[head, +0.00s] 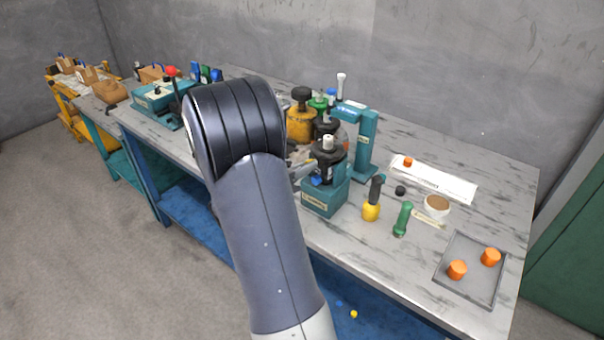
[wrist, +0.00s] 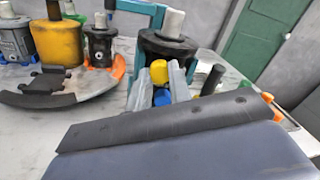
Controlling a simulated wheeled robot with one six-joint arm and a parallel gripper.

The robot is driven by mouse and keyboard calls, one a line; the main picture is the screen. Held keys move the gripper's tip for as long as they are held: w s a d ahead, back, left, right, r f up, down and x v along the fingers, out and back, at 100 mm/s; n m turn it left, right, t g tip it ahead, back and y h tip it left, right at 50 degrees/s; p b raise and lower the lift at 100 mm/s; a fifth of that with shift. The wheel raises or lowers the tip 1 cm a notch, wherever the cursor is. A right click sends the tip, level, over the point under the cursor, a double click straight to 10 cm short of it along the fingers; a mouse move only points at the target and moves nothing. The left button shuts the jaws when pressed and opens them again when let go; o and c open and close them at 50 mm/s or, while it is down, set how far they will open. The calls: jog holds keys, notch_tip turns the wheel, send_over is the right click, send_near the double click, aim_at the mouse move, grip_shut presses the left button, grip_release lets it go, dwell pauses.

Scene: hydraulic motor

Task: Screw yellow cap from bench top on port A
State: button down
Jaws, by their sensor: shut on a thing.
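The hydraulic motor (head: 329,157) is a dark body with a white shaft on top, upright on a teal stand (head: 325,196). It also fills the middle of the wrist view (wrist: 168,47). My gripper (wrist: 160,77) is shut on the yellow cap (wrist: 159,72), close in front of the motor's side. A blue cap (wrist: 162,97) shows just below the yellow one, between the grey fingers. In the head view my gripper (head: 304,170) is at the motor's left side, partly behind my arm, and the yellow cap is hidden there. Port A and any contact with it cannot be made out.
A teal upright frame (head: 364,145) stands right behind the motor. Other motors (wrist: 57,42) stand close on the left.

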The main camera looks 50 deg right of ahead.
jog(key=m+b, duration=0.2)
jog(key=m, duration=0.1)
jog(key=shift+d+b, duration=0.1)
jog(key=shift+b, duration=0.3)
jog(key=shift+r, duration=0.1)
jog(key=m+b, duration=0.4)
jog(key=b, duration=0.1)
jog(key=shift+m, duration=0.3)
dwell(0.3)
